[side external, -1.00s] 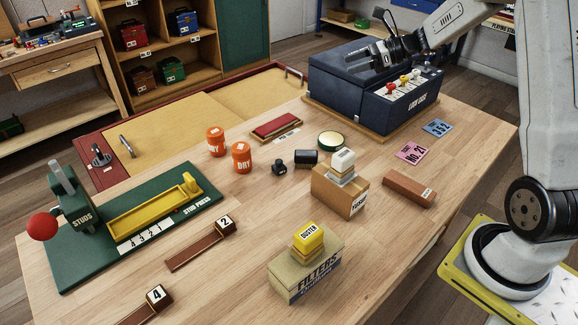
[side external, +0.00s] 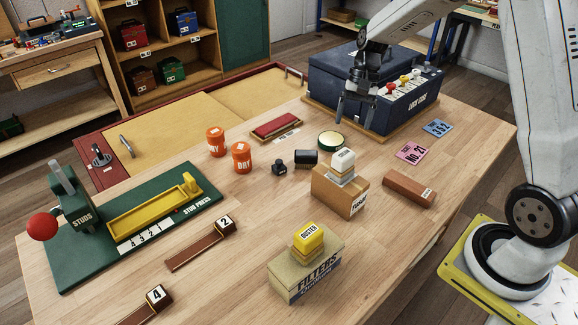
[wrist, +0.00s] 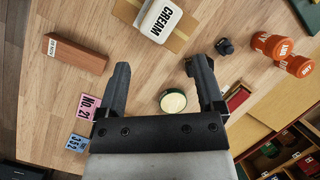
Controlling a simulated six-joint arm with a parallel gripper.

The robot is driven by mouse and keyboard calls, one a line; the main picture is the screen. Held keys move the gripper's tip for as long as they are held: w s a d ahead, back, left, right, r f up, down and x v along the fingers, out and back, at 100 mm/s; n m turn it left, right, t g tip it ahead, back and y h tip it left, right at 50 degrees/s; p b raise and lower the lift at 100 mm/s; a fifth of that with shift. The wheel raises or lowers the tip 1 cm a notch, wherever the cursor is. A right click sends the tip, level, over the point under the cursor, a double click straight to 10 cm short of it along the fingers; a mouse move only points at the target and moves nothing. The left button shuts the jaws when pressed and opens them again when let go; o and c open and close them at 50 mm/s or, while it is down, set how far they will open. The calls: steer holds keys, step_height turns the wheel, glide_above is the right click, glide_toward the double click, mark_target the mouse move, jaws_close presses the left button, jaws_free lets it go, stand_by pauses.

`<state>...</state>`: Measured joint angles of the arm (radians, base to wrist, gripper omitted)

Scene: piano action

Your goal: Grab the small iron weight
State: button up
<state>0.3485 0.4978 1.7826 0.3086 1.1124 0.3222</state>
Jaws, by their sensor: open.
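A small dark weight with a knob on top (side external: 279,168) stands on the bench right of the orange tins; I take it for the iron weight. It also shows in the wrist view (wrist: 225,46), beyond the tip of the right-hand finger. A larger black block with a pale label (side external: 305,157) lies just right of it in the side view. My gripper (side external: 357,119) is open and empty, pointing down, above the bench in front of the dark blue case and apart from the weight. In the wrist view my gripper (wrist: 160,68) has its fingers wide apart.
A round pale-topped tin (side external: 331,139) and a cardboard box (side external: 340,192) bearing a white block stand near the weight. Orange tins (side external: 242,157) are left of it. The dark blue case (side external: 330,80) is behind. Bare bench lies in front of the weight.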

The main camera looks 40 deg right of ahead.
mark_target(279, 166)
steer(key=w+a+r+m+t+h, duration=0.5)
steer(key=w+a+m+t+h, duration=0.15)
steer(key=m, duration=1.05)
steer(key=w+a+r+m+t+h, duration=0.5)
steer(key=w+a+m+t+h, duration=0.15)
steer(key=m, duration=1.05)
steer(key=shift+g+y, duration=0.4)
steer(key=f, duration=3)
steer(key=shift+d+f, duration=0.1)
steer(key=shift+d, duration=0.25)
steer(key=shift+x, duration=1.35)
steer(key=shift+w+d, duration=0.1)
steer(key=shift+x, duration=2.45)
